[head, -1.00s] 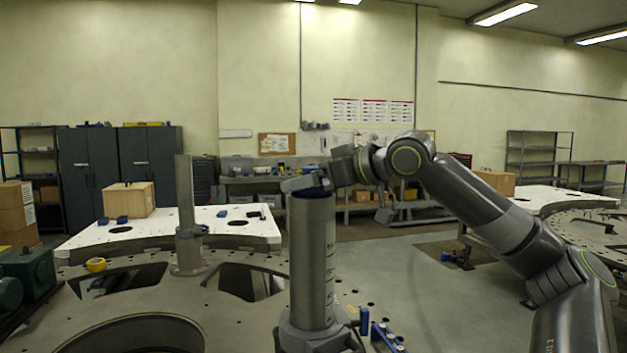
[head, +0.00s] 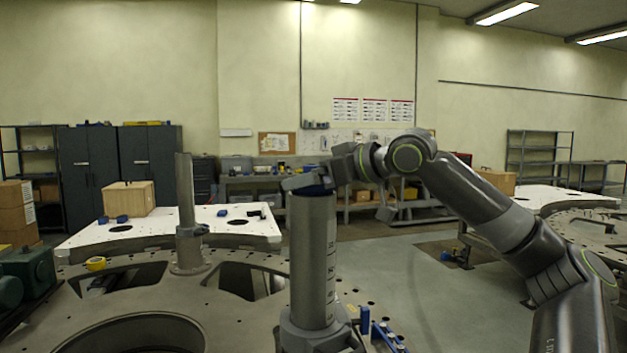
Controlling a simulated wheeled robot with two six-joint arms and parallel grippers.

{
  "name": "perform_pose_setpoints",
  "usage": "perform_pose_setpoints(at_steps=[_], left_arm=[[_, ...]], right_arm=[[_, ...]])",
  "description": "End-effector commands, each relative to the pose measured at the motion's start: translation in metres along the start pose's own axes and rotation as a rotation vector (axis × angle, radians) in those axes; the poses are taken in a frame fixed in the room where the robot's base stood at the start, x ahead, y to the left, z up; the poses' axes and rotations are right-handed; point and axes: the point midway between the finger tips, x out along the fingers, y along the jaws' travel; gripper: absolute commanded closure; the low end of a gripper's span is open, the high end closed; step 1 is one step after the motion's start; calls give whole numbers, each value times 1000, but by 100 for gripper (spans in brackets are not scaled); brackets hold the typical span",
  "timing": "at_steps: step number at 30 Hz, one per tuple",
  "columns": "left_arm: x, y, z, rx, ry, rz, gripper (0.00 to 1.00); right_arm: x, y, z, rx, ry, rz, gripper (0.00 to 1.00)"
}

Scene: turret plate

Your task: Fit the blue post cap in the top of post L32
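A thick grey post (head: 313,262) stands upright in the front middle of the head view, with vertical lettering on its side that is too small to read for certain. The dark blue post cap (head: 318,190) shows as a thin strip at the top of this post. My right gripper (head: 308,184) reaches in from the right at the post's top, its fingers closed around the cap. The fingers hide most of the cap, so I cannot tell how deep it sits in the post. My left gripper is not in view.
A thinner grey post (head: 186,205) stands on the round turret plate (head: 235,316) to the left. The plate has large openings. A yellow tape roll (head: 96,264) lies at its left. A blue upright piece (head: 364,321) stands beside the thick post's base. Open floor lies to the right.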

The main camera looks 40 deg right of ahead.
Motion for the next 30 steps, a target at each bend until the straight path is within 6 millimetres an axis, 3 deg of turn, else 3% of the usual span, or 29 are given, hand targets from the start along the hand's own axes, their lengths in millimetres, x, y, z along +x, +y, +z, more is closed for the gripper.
perform_pose_setpoints(at_steps=[30], left_arm=[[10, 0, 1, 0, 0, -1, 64]], right_arm=[[2, -1, 8, 0, 1, 0, 39]])
